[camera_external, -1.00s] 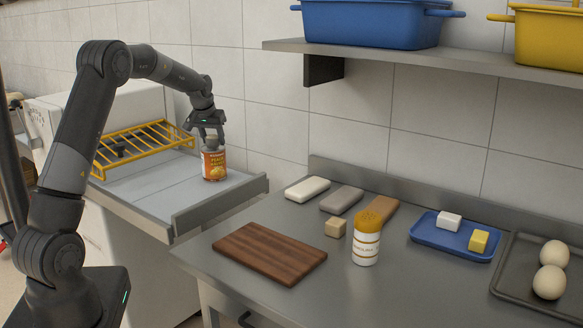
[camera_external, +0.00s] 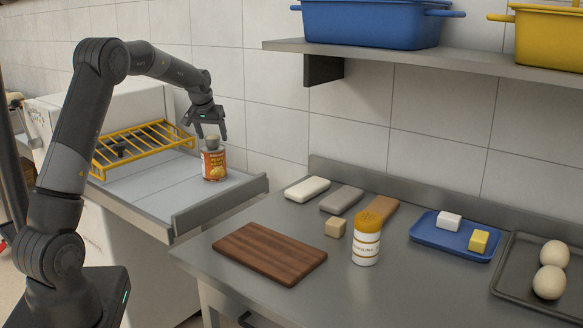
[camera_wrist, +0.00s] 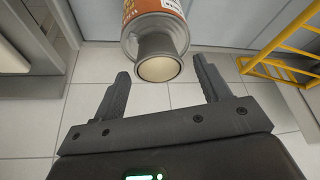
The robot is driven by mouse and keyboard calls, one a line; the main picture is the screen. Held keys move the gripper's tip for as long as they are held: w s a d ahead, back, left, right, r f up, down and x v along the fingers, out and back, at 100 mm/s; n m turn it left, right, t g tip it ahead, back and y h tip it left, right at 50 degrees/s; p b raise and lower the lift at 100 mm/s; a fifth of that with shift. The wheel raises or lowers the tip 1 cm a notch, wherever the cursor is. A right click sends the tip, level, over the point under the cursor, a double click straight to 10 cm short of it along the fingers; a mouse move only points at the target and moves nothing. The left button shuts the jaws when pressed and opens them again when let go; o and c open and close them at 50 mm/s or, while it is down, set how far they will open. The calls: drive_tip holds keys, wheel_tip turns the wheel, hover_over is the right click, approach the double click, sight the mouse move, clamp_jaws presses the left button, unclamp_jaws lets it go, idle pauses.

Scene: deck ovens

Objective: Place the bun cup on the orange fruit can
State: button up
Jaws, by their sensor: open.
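The orange fruit can (camera_external: 215,165) stands upright on the light work surface at the left, and its side and rim also show in the wrist view (camera_wrist: 176,16). The bun cup (camera_external: 212,142), a small grey cup with a pale bun, sits on top of the can. In the wrist view the cup (camera_wrist: 158,67) shows its pale round top and touches the can's top. My gripper (camera_external: 208,135) is open just above the cup. In the wrist view its two fingers (camera_wrist: 160,82) stand apart on either side of the cup, clear of it.
A yellow wire rack (camera_external: 145,147) lies left of the can. The steel counter (camera_external: 320,245) to the right carries a wooden board (camera_external: 270,252), an orange-topped shaker (camera_external: 367,240), a blue tray (camera_external: 455,237) and a tray with eggs. A shelf with blue and yellow bins hangs above.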

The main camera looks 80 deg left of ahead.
drive_tip(key=v, duration=1)
drive_tip(key=shift+d+r, duration=0.15)
drive_tip(key=w+d+r+m+t+h, duration=0.1)
drive_tip(key=w+d+r+m, duration=0.25)
drive_tip(key=d, duration=1.25)
drive_tip(key=w+d+r+m+t, duration=0.2)
drive_tip(key=w+d+m, duration=0.15)
drive_tip(key=d, duration=1.35)
drive_tip(key=s+d+f+m+h, duration=0.1)
drive_tip(key=s+d, duration=0.3)
drive_tip(key=d, duration=0.4)
drive_tip(key=s+d+f+m+h, duration=0.1)
drive_tip(key=s+d+f+m, duration=0.2)
drive_tip(key=d, duration=0.5)
drive_tip(key=s+d+f+m+t+h, duration=0.1)
drive_tip(key=s+d+f+m, duration=0.1)
drive_tip(key=s+d, duration=0.4)
drive_tip(key=d+f, duration=0.1)
drive_tip(key=d, duration=0.2)
drive_tip(key=shift+s+f+m, duration=0.3)
drive_tip(key=shift+s+f, duration=0.05)
drive_tip(key=shift+f, duration=0.05)
